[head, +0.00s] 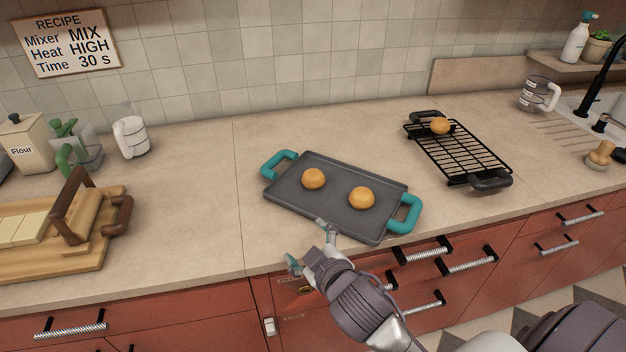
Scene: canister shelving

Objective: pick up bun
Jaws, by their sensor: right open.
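Two round golden buns lie on a dark grey tray (285,199) with teal handles in the middle of the counter. One bun (313,179) is left of centre on the tray, the other bun (361,198) is to the right. A third bun (440,126) sits at the far end of a black wire rack (462,151) to the right. My right gripper (308,243) is open and empty at the front edge of the counter, just in front of the tray and apart from the buns. My left gripper is not in view.
A wooden board (110,235) with a wooden press-like tool is at the left. A flour canister (27,146), a green-handled jar and a white cup (131,138) stand behind it. A measuring jug (537,95) and the sink are at the right.

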